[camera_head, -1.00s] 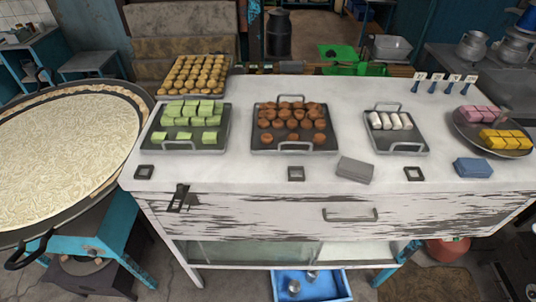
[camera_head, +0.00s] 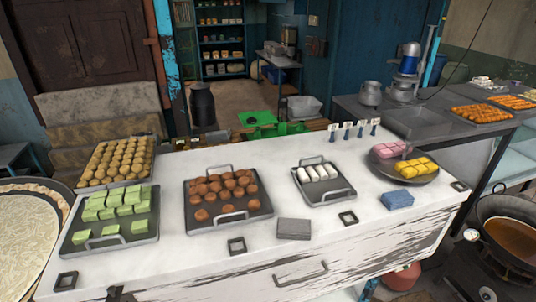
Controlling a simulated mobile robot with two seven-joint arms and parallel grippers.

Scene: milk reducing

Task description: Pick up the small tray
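The small tray (camera_head: 341,194) is a dark metal tray with a raised handle at its near and far ends. It stands on the white counter, right of the middle, and holds several white rolls (camera_head: 318,173) in a row. A larger tray (camera_head: 202,223) with round brown sweets is to its left. A round dark plate (camera_head: 425,180) with pink and yellow sweets is to its right. Neither of my grippers shows in the view, and nothing is touching the small tray.
A tray of green squares (camera_head: 140,236) and a tray of round golden sweets (camera_head: 90,180) stand at the counter's left. A grey box (camera_head: 294,229), a blue box (camera_head: 397,198) and dark square frames (camera_head: 348,218) lie along the front. A pan of brown liquid (camera_head: 515,240) stands at right.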

